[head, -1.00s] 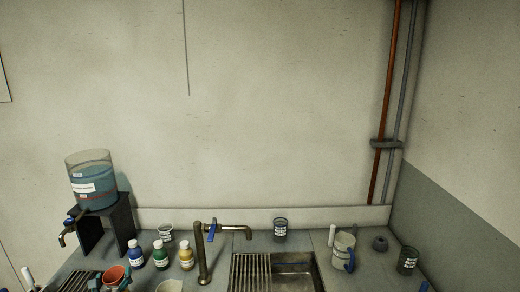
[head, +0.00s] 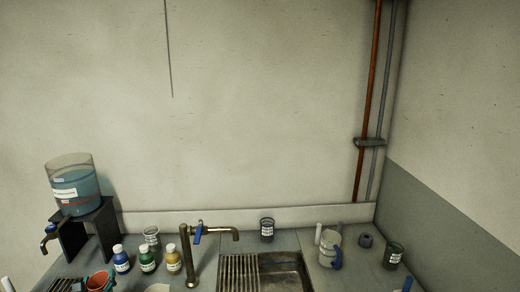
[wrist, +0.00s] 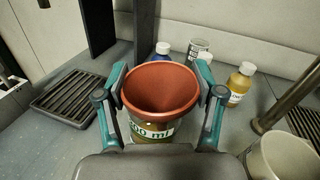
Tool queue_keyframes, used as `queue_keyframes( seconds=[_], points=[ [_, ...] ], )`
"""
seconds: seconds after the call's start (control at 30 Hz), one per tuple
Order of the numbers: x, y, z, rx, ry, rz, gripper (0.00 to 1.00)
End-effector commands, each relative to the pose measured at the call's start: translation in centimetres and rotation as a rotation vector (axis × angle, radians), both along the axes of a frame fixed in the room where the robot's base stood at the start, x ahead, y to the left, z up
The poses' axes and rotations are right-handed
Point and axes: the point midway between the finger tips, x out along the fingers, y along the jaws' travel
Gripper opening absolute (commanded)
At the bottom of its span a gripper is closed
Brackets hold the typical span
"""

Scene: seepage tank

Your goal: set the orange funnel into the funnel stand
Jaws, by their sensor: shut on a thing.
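The orange funnel (wrist: 160,88) is in the middle of the wrist view, wide mouth facing up. It also shows at the lower left edge of the head view (head: 97,281). My gripper (wrist: 160,78) is shut on it, with one teal-and-grey finger on each side near the rim. Below the rim a see-through vessel with a white "ml" label (wrist: 155,131) shows. Whether the funnel rests in this vessel or hangs just above it I cannot tell. The funnel's spout is hidden. I cannot make out a funnel stand in either view.
A yellow bottle (wrist: 239,84) and a blue bottle (wrist: 162,50) stand behind the funnel. A slotted dark tray (wrist: 80,98) lies to the left. A pale beaker (wrist: 283,158) stands near right, by the brass tap (head: 188,255). A tank (head: 73,185) sits on a dark stand (head: 103,232).

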Motion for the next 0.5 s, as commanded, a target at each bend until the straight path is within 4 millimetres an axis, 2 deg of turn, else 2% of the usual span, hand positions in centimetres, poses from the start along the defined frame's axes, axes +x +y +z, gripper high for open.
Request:
queue_keyframes(
  seconds=[0.5],
  points=[
    [0.0,0.0,3.9,0.000,0.000,0.000,0.29]
  ],
)
